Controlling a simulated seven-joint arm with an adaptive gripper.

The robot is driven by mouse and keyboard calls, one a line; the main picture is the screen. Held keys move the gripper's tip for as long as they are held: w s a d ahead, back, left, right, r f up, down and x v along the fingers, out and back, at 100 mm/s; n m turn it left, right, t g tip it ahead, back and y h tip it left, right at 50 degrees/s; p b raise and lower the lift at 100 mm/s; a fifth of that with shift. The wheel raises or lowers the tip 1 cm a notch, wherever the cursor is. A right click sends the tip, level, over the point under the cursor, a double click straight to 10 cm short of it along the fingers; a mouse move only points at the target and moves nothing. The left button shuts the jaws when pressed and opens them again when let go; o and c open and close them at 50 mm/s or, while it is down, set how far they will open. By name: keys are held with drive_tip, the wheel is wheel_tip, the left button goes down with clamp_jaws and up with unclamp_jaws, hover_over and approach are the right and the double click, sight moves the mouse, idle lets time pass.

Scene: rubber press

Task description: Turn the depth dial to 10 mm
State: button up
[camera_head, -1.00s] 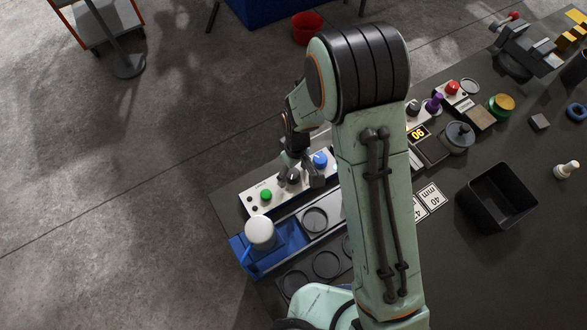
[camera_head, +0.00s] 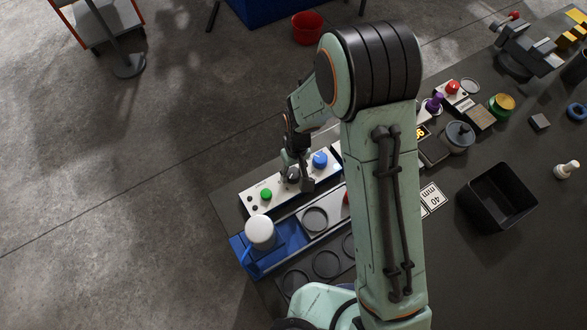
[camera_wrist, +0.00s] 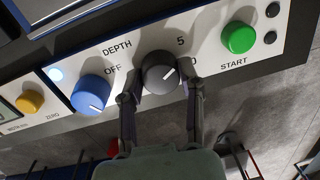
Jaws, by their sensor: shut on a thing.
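My gripper (camera_wrist: 161,88) is shut on the dial, one finger on each side. In the head view the dial (camera_head: 292,175) sits between the fingers of my gripper (camera_head: 298,177), partly covered.
A blue knob (camera_wrist: 91,95) and a green START button (camera_wrist: 238,38) flank the dial. In the head view a white cylinder (camera_head: 260,232) stands in front of the panel on a blue fixture (camera_head: 262,262). A black bin (camera_head: 497,197) stands at right.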

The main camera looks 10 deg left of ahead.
sight(297, 175)
drive_tip(key=m, duration=0.4)
drive_tip(key=shift+m, duration=0.3)
drive_tip(key=m, duration=0.4)
drive_tip(key=shift+m, duration=0.3)
drive_tip(key=o, duration=1.2)
drive_tip(key=shift+c, duration=0.2)
wheel_tip(297, 175, up, 12)
drive_tip(key=shift+d, duration=0.4)
